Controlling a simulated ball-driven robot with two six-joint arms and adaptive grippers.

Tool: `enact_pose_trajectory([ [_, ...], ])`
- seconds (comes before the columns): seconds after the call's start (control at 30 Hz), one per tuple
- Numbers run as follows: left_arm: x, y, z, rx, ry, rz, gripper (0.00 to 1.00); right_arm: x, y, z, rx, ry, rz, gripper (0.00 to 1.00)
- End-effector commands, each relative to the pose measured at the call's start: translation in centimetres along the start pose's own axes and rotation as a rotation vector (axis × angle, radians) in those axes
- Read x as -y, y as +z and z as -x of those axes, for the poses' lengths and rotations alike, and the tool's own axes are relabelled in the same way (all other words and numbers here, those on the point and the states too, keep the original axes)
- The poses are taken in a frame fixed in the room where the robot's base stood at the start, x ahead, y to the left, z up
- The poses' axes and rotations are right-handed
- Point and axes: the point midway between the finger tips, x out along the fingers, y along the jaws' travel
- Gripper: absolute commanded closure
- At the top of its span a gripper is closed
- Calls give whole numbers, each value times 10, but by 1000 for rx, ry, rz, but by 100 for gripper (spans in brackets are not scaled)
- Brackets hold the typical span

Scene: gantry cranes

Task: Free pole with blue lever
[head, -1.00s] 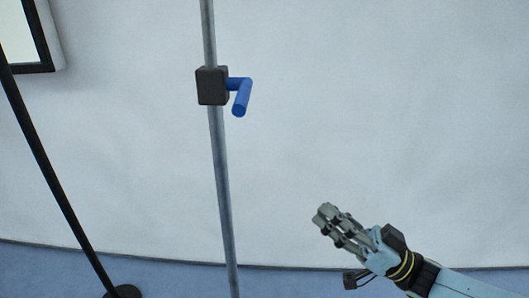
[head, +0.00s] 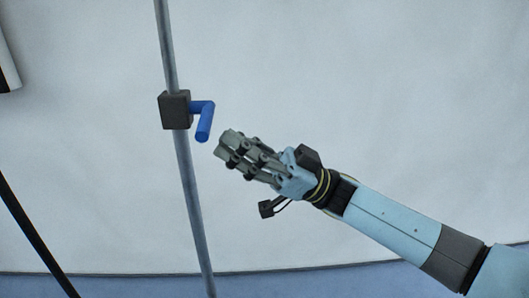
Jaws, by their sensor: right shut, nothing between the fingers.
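A thin grey metal pole (head: 189,185) runs from the top edge to the bottom edge of the head view, leaning slightly. A dark grey clamp block (head: 174,110) sits around it in the upper part. A blue lever (head: 204,122) sticks out of the block's right side and bends downward. My right gripper (head: 226,146) is shut and empty. Its fingertips are just right of and a little below the lever's lower end, with a small gap in the picture. How far apart they are in depth I cannot tell. My left gripper is not in view.
A thin black pole (head: 32,235) slants at the lower left. A pale wall (head: 400,90) fills the background, with a strip of blue floor (head: 120,287) below. The space right of the lever, above my arm, is clear.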

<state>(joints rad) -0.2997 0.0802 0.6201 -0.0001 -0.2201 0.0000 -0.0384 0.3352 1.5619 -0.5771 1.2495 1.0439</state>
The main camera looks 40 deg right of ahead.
Motion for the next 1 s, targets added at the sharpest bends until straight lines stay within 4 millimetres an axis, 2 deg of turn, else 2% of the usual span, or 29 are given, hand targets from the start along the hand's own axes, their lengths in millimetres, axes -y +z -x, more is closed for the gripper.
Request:
enact_pose_trajectory([
  [0.2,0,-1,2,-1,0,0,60,0,0,-14,-1,0,1,100],
  [0.57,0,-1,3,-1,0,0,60,0,0,-15,0,2,-2,100],
  [0.67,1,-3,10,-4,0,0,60,0,-3,-19,-1,14,-19,100],
  [0.9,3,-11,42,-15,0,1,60,1,-14,-32,-2,83,-123,100],
  [1.0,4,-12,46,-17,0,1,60,1,-14,-32,-4,101,-150,100],
])
